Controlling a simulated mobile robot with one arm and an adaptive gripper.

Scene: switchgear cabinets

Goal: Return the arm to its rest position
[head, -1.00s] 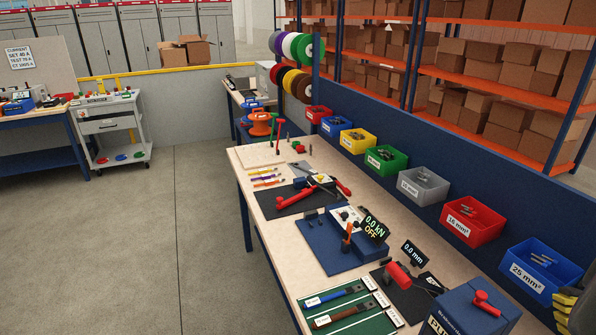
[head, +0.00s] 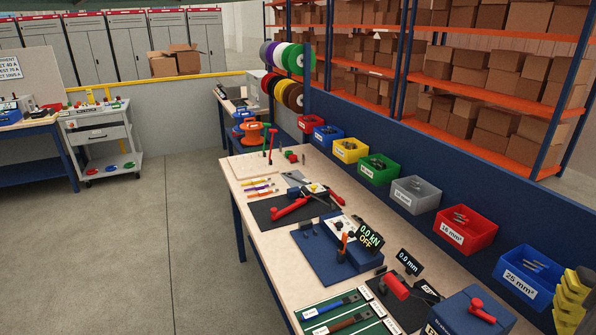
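My gripper is not visible in the head view, so its opening and what it may hold cannot be seen. No part of my arm is clearly recognisable. The workbench (head: 262,226) runs from the middle to the lower right, with tools and parts lying on it.
On the bench are a blue press base (head: 320,262), a red-handled tool (head: 290,209) on a dark mat and a blue box (head: 463,315). Coloured bins, such as the red bin (head: 466,230), line its back. Yellow pieces (head: 572,295) stand at the right edge. The floor (head: 130,255) left is clear.

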